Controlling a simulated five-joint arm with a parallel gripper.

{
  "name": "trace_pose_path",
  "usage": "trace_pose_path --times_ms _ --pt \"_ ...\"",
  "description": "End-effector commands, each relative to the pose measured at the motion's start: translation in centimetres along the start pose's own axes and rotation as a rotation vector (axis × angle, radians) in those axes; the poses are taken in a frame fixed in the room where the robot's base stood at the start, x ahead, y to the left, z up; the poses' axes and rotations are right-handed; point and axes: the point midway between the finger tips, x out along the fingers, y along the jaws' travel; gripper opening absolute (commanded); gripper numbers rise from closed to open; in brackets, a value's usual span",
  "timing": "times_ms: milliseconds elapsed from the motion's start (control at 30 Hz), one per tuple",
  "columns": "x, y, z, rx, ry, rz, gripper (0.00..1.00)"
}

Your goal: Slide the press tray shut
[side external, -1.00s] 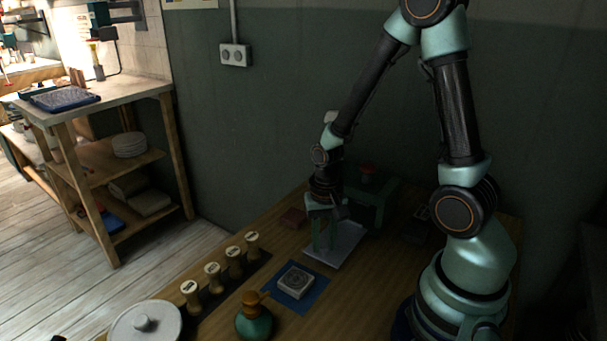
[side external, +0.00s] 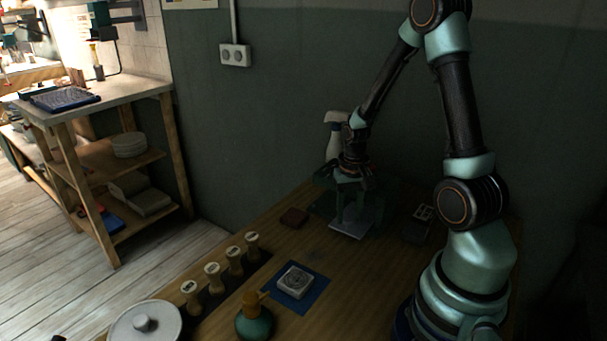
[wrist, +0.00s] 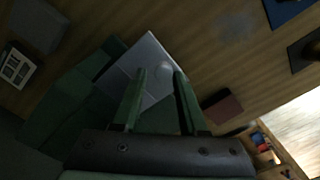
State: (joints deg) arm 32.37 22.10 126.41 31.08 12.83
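The press is a dark green body mostly hidden behind my gripper in the side view; its left part shows (side external: 325,203), and it fills the left of the wrist view (wrist: 60,110). My gripper (side external: 350,220) is over the tray. In the wrist view its two green fingers (wrist: 160,74) stand apart, with the knob seen between the tips. I cannot tell whether either finger touches it.
A dark red block (side external: 294,217) lies left of the press. A stamped white tile (side external: 295,280) sits on a blue mat (side external: 318,290) in front. Several stamps (side external: 234,260) stand in a row at left.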

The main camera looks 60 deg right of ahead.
Motion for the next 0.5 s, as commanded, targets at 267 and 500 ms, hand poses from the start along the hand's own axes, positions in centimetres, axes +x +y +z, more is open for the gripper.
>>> trace_pose_path --times_ms 267,500 --pt "0.03 -0.03 0.15 -0.001 -0.004 0.001 0.59" --pt "-0.96 -0.09 0.10 -0.003 -0.002 0.000 0.59"
